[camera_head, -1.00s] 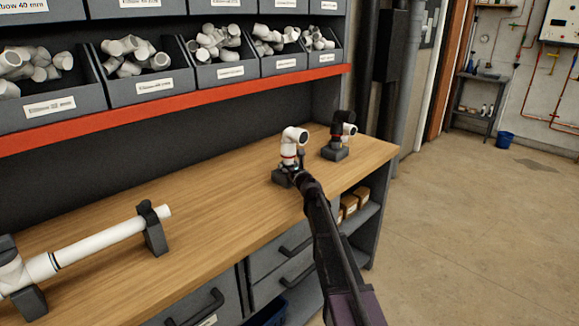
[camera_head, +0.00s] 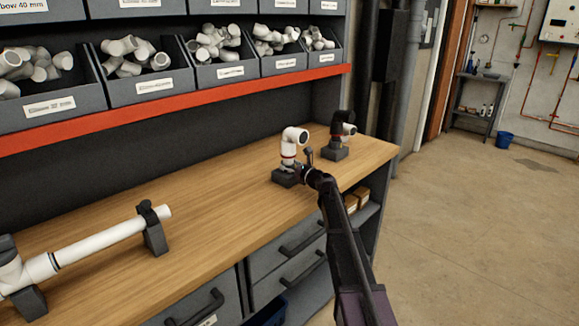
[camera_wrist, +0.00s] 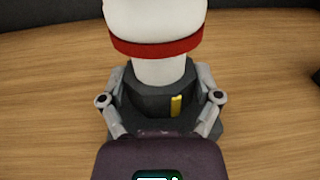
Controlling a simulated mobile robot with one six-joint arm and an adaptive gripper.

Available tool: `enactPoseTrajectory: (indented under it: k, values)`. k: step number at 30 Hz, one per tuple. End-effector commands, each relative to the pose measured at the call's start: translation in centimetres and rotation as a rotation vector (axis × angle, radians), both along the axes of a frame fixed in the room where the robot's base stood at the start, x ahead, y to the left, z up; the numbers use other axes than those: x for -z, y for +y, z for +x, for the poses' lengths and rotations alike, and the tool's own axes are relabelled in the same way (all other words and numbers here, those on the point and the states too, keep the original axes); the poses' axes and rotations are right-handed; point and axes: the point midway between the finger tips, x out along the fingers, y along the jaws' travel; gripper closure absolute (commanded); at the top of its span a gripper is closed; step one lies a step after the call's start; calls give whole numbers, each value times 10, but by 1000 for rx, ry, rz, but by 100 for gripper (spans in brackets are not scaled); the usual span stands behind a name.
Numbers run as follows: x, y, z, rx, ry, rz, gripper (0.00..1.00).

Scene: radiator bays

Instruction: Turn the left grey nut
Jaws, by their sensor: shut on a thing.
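A white elbow pipe with a red ring (camera_head: 292,140) stands upright on a dark block (camera_head: 285,178) on the workbench; it is the left of two upright fittings. In the wrist view, a grey nut (camera_wrist: 148,103) with a yellow mark (camera_wrist: 176,106) sits around the white pipe, below the red ring. My gripper (camera_wrist: 160,92) is shut on this nut, one finger on each side. In the head view my gripper (camera_head: 303,170) reaches the fitting from the right front, and the nut is too small to make out.
A black fitting (camera_head: 341,133) on its own block stands close behind to the right. A white pipe (camera_head: 98,242) lies in dark holders at the left of the wooden bench (camera_head: 215,215). Bins of white elbows (camera_head: 150,85) stand above the red shelf edge (camera_head: 180,108).

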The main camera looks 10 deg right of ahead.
Motion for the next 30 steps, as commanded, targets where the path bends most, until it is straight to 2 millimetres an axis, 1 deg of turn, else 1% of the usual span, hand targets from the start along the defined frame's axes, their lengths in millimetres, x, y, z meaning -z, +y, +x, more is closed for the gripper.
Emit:
enactPoseTrajectory:
  k: [1,18,24,30]
  values:
    - [0,-4,4,-31,0,0,66]
    - [0,-6,6,-458,0,-1,66]
    - [0,-5,6,-552,0,-1,66]
    - [0,-5,5,-595,0,-1,66]
